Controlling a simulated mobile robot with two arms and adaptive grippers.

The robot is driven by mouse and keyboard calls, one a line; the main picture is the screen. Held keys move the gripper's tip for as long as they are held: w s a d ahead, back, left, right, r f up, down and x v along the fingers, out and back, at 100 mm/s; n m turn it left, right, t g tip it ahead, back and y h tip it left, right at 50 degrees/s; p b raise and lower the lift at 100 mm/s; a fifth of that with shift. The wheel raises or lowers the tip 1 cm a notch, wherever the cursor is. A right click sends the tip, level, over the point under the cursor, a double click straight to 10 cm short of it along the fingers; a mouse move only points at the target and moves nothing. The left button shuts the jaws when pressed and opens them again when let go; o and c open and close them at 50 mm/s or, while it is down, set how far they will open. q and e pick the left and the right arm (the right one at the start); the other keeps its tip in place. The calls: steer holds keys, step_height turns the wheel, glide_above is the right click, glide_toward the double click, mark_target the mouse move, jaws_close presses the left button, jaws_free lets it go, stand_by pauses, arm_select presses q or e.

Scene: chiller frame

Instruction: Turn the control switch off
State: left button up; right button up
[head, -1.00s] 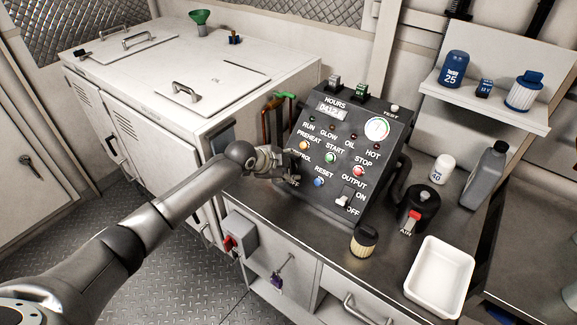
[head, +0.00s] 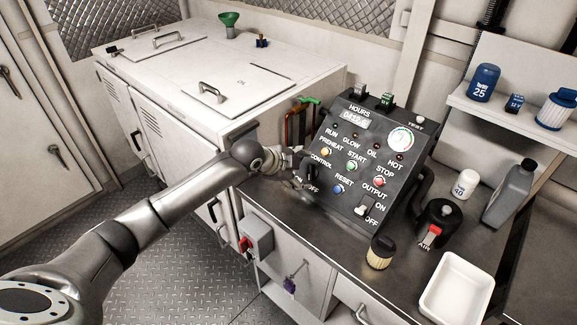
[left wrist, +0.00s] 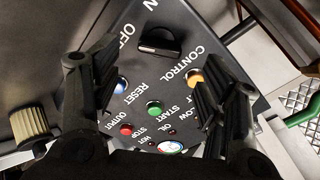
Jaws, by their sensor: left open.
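The control switch is a black rotary knob (left wrist: 160,42) on the dark control panel (head: 362,165). In the left wrist view it lies between the CONTROL lettering and the ON and OFF lettering, its bar roughly crosswise. I cannot tell which label it points at. In the head view my left gripper (head: 291,172) is at the panel's left edge, beside the knob, and partly hides that corner. In the left wrist view its two fingers (left wrist: 146,62) are spread apart, with the knob ahead between them and nothing held. My right gripper is not in view.
Coloured buttons and an output switch (head: 362,209) share the panel. A white cabinet (head: 230,90) is behind.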

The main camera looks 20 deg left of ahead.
arm_select(q)
steer(key=v, duration=0.7)
steer(key=shift+d+f, duration=0.1)
